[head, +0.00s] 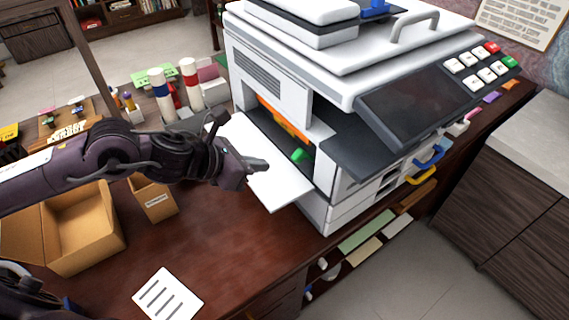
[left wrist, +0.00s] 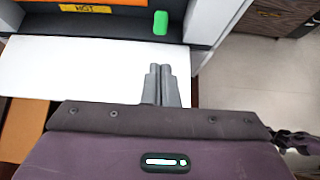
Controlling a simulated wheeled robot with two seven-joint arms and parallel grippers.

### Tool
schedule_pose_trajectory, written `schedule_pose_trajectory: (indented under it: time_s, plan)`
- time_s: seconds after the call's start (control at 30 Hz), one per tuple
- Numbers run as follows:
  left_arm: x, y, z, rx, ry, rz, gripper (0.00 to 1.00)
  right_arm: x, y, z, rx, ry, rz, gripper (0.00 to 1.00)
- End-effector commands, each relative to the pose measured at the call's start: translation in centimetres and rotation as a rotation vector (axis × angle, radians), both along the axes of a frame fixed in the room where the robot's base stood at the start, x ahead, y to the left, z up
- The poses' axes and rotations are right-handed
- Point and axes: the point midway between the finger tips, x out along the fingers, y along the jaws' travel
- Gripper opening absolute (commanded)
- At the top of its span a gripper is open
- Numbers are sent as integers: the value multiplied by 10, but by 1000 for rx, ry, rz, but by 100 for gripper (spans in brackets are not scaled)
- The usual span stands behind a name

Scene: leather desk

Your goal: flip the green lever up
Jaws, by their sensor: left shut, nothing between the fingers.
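The green lever (head: 298,155) sits inside the open front bay of a white printer (head: 270,75). It also shows in the left wrist view (left wrist: 160,23), near the top, beside an orange part (left wrist: 95,2) and a yellow "HOT" label (left wrist: 85,9). My left gripper (head: 262,166) is over the lowered white door (head: 285,190), in front of the bay. Its fingers (left wrist: 160,72) are together and empty, pointing toward the bay, apart from the lever. My right gripper is not in view.
An open cardboard box (head: 85,235) and a smaller carton (head: 153,198) stand at the left on the dark wooden desk (head: 225,250). A printed sheet (head: 167,299) lies at the front. The printer's control panel (head: 415,105) juts out right of the bay.

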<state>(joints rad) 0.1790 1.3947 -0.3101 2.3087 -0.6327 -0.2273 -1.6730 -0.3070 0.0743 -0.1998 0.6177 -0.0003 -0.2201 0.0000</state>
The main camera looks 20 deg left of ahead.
Motion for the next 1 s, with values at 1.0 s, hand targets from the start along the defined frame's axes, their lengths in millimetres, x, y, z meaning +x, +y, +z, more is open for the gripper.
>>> schedule_pose_trajectory:
  time_s: [1.0]
  plan:
    - [51,-43,-49,2,2,-5,0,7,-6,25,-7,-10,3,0]
